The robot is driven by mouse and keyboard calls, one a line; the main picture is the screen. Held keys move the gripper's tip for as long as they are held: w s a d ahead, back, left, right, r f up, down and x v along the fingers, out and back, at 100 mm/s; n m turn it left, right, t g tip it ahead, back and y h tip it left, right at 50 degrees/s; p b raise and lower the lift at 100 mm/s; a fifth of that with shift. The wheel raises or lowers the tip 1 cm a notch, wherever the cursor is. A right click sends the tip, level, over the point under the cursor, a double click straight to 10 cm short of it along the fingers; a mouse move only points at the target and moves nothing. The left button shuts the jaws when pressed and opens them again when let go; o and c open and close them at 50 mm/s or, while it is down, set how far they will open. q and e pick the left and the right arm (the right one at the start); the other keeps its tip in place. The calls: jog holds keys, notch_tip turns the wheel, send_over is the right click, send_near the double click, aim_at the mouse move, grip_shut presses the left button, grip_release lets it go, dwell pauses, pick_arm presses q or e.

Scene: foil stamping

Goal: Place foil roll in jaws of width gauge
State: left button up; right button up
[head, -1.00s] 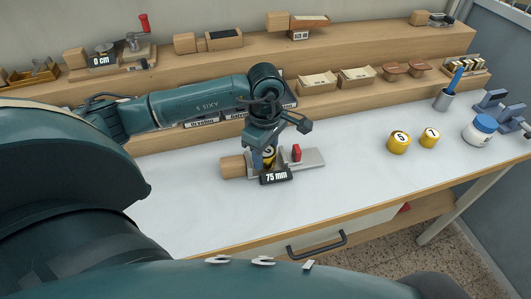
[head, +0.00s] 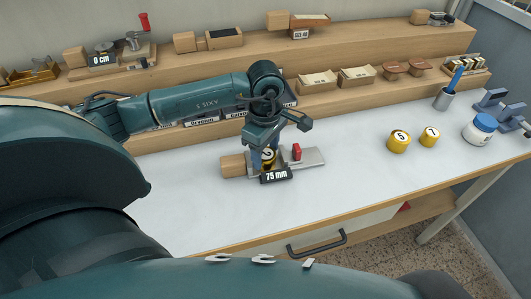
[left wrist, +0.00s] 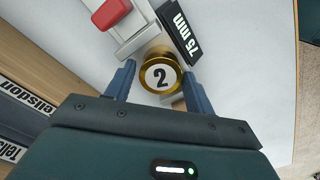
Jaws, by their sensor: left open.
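The width gauge (head: 312,159) is a metal bar with a red slider (head: 297,152), a wooden block (head: 233,166) and a black "75 mm" display (head: 276,176). My left gripper (left wrist: 158,84) is open, one finger on each side of the roll. My right gripper is not in view.
Two more gold rolls (head: 398,141), marked 5 and 1, stand to the right. Wooden shelves (head: 360,97) with tools line the back. The table front (head: 190,225) is clear.

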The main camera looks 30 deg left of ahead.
aim_at(265, 154)
pick_arm(q)
notch_tip(265, 154, up, 11)
jog(key=b, duration=0.1)
jog(key=shift+f, duration=0.15)
dwell(0.5)
